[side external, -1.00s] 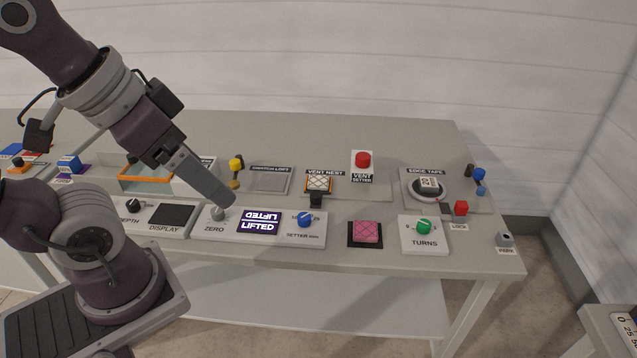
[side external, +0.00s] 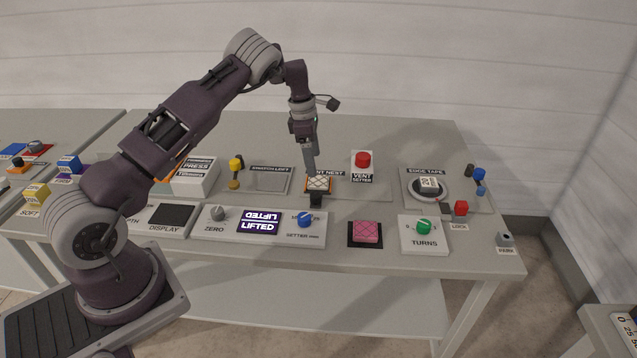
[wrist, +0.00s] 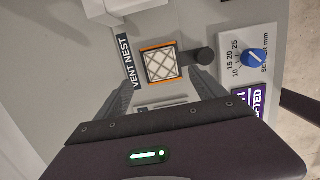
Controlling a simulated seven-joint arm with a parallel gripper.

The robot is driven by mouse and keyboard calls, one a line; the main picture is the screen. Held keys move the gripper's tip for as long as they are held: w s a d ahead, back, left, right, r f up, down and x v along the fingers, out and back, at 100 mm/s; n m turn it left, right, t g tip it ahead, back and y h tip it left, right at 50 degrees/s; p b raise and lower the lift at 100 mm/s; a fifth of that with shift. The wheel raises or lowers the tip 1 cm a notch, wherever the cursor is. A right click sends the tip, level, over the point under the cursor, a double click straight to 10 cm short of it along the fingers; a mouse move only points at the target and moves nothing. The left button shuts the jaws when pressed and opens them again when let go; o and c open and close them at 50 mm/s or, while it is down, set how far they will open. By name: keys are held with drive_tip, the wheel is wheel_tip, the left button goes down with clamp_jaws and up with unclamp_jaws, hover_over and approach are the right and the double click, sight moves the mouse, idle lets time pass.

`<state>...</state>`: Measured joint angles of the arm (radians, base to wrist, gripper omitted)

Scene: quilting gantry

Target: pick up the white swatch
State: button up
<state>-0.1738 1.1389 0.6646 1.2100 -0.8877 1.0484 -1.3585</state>
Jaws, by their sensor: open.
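The white swatch (side external: 318,184) has a quilted diamond pattern and lies flat in the orange-edged vent nest on the table. It also shows in the wrist view (wrist: 161,66), just beyond my fingertips. My gripper (side external: 312,171) points down over the back edge of the nest, close to the swatch. In the wrist view my gripper (wrist: 162,80) has its two fingers spread apart with nothing between them. The exact height of the fingertips above the swatch is hard to tell.
A black knob (side external: 316,201) stands at the nest's front edge. The red vent button (side external: 363,160) is to the right, the swatch loft plate (side external: 268,180) to the left. A blue setter knob (side external: 305,221) and a pink swatch (side external: 366,232) are in front.

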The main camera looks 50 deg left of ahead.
sight(318, 180)
drive_tip(key=f, duration=0.4)
drive_tip(key=d+f, duration=0.1)
drive_tip(key=shift+w+f, duration=0.3)
drive_tip(key=shift+f, duration=0.1)
drive_tip(key=c, duration=1.4)
